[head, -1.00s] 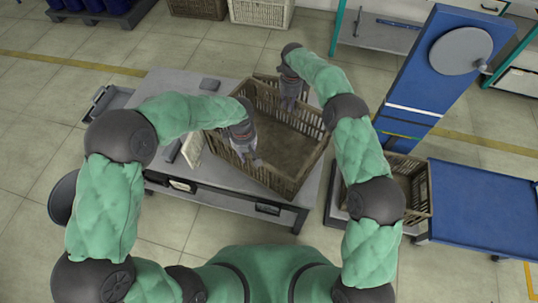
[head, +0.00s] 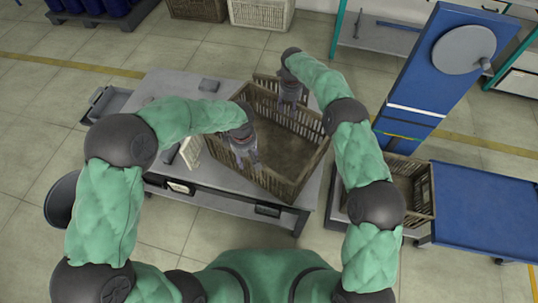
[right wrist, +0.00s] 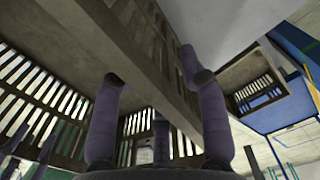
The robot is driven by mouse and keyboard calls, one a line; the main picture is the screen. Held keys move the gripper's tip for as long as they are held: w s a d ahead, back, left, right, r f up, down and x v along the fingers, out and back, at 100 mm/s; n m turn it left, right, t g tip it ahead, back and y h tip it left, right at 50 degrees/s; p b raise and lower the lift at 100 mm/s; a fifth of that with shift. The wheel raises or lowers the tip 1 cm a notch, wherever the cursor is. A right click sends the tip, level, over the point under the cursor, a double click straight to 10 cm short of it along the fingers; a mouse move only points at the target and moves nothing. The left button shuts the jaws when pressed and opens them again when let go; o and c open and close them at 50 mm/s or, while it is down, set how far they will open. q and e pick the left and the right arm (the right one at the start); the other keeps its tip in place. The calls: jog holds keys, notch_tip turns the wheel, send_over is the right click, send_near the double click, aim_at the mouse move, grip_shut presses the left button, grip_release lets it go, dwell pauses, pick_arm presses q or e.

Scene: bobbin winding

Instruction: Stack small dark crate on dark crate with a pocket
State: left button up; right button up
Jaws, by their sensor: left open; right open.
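A dark brown slatted crate (head: 285,150) sits turned at an angle on the grey table; I take it for the small dark crate. My left gripper (head: 246,163) is open and empty at its left wall. My right gripper (head: 290,104) is open at its far wall. In the right wrist view the fingers (right wrist: 155,110) stand on either side of a crate wall (right wrist: 150,65), not clamped on it. A second dark slatted crate (head: 428,190) stands lower at the right, partly hidden by my right arm; a pale patch on its side may be the pocket.
A blue column (head: 425,85) and a blue table (head: 485,215) stand at the right.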

pick_arm(q)
notch_tip(320, 180, up, 12)
jog(key=shift+f, duration=0.1)
pick_arm(e)
notch_tip(320, 180, up, 12)
jog(key=shift+r, duration=0.1)
dwell(0.7)
dwell(0.5)
